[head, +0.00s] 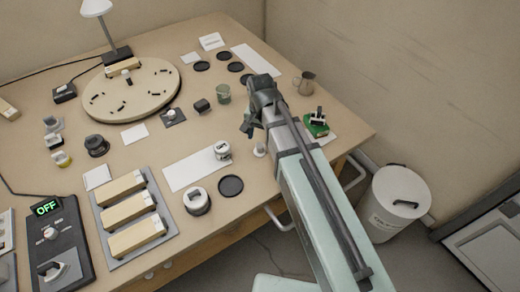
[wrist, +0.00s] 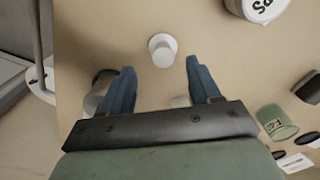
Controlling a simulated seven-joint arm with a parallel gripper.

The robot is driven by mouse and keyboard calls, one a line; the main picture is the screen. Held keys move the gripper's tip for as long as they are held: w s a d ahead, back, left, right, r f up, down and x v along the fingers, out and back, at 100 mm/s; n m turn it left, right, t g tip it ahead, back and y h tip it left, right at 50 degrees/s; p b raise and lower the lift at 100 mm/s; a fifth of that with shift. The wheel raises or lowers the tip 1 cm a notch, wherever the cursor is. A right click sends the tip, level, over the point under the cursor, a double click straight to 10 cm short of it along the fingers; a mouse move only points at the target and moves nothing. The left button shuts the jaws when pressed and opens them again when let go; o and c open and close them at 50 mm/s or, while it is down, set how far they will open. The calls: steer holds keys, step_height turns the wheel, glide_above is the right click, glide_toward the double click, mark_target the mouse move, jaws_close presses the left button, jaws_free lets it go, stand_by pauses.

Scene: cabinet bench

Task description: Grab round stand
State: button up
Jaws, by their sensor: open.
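A small white round stand (head: 260,150) stands near the right front of the wooden bench, right of the white labelled jar (head: 222,150). In the wrist view, the stand (wrist: 163,50) appears as a pale round top on a short body, upright on the bench. My gripper (head: 254,108) is above the bench, behind the stand in the head view. In the wrist view, its blue-grey fingers (wrist: 160,70) are spread apart and empty. The stand shows beyond the fingertips, roughly centred between their lines. It is not touching either finger, as far as I can see.
A green jar (head: 223,94) and a dark block (head: 202,105) stand left of my gripper. A grey metal pitcher (head: 304,83) and a green box (head: 316,125) are to its right. A black disc (head: 230,186) lies near the front edge.

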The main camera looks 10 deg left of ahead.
mark_target(260, 145)
steer(key=shift+w+a+f, duration=0.1)
steer(key=shift+w+f, duration=0.05)
steer(key=shift+f, duration=1.35)
steer(key=shift+w+a+f, duration=0.1)
steer(key=shift+w+f, duration=0.05)
steer(key=shift+f, duration=1.35)
steer(key=shift+c, duration=0.2)
steer(key=c, duration=1.1)
